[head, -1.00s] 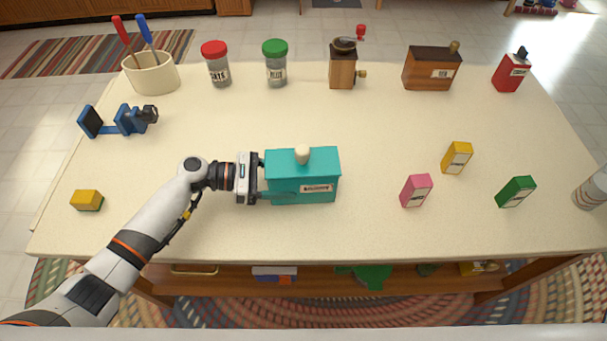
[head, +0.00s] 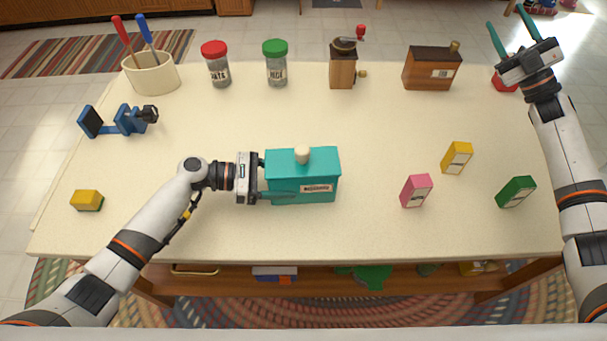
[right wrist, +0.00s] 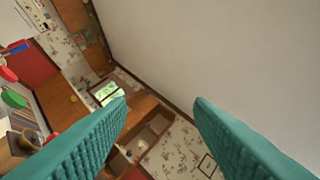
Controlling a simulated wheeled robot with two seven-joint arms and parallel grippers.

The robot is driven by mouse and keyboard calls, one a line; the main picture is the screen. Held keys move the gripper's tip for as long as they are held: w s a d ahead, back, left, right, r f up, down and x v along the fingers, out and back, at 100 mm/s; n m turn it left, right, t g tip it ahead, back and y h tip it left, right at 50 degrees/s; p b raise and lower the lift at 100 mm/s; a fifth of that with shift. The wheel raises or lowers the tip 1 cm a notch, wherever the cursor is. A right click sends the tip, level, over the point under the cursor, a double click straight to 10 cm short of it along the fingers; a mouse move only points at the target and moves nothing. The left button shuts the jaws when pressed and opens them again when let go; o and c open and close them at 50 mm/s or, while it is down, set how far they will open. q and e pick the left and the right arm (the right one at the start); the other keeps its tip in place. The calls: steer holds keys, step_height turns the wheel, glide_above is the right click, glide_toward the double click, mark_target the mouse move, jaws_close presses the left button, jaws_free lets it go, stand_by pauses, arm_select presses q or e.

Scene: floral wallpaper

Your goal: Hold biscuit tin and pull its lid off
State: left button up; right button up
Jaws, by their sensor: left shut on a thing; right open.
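The teal biscuit tin (head: 304,190) stands upright near the middle front of the table. Its teal lid (head: 280,160) sits on top, with a cream knob (head: 302,154). My left gripper (head: 264,180) is shut on the left side of the tin's body; the fingertips are partly hidden against it. My right gripper (head: 520,38) is raised at the far right, over the back right corner of the table, open and empty. Its two teal fingers stand wide apart in the right wrist view (right wrist: 160,115), with nothing between them.
Pink (head: 416,190), yellow (head: 456,157) and green (head: 516,191) boxes stand right of the tin. Jars, a coffee grinder (head: 343,66), a brown box (head: 431,68) and a utensil crock (head: 151,74) line the back. A blue clamp-like object (head: 122,120) and a sponge (head: 87,200) lie left.

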steer(key=s+a+r+n+g+y, duration=0.2)
steer(key=a+n+g+y, duration=0.4)
steer(key=a+n+g, duration=0.95)
steer(key=n+g+h, duration=0.4)
steer(key=n+h, duration=1.7)
steer(key=n, duration=0.5)
glide_above(302, 149)
step_height(302, 149, down, 9)
step_height(302, 149, down, 11)
steer(key=shift+r, duration=0.15)
